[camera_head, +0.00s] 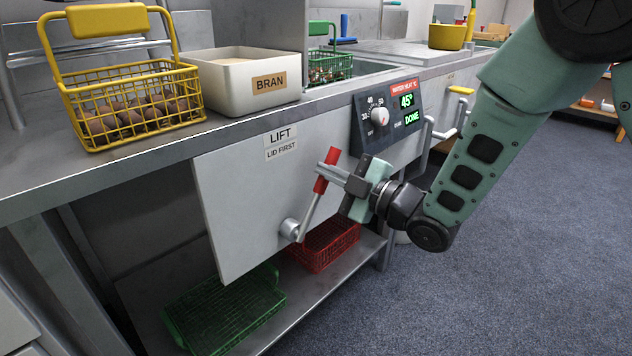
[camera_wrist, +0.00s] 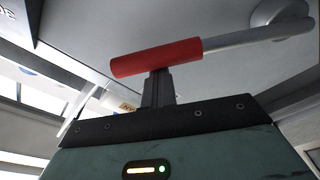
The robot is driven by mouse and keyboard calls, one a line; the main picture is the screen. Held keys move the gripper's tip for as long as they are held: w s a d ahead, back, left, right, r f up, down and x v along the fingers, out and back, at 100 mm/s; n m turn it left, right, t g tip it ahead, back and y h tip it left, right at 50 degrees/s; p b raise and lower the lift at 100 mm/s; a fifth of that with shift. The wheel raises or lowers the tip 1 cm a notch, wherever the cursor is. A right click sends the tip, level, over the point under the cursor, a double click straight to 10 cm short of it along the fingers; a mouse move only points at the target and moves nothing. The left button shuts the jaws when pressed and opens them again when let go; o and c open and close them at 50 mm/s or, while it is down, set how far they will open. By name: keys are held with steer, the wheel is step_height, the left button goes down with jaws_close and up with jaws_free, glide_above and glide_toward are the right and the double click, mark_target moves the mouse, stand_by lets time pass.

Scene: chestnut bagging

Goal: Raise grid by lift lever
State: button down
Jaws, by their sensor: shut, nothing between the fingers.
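The lift lever has a red grip (camera_head: 327,170) on a bent metal rod. The rod runs up and to the right from a round pivot (camera_head: 290,229) on the pale front panel, under the "LIFT / LID FIRST" label (camera_head: 281,143). My gripper (camera_head: 330,173) is at the red grip with its fingers shut and nothing between them. In the wrist view the red grip (camera_wrist: 157,57) lies across the closed fingertips (camera_wrist: 158,82); whether they touch it is unclear. I cannot make out the grid itself. A green basket (camera_head: 330,66) sits in the sink basin.
A heater panel (camera_head: 387,116) with a dial and "45°" and "DONE" displays is right of the lever. A yellow basket of chestnuts (camera_head: 130,105) and a BRAN box (camera_head: 243,80) stand on the counter. Green (camera_head: 225,310) and red (camera_head: 325,245) baskets sit below. Floor at right is clear.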

steer(key=shift+w+d+f+m+b, duration=0.7)
steer(key=shift+w+d+f, duration=0.3)
steer(key=shift+w, duration=0.15)
steer(key=shift+d, duration=0.1)
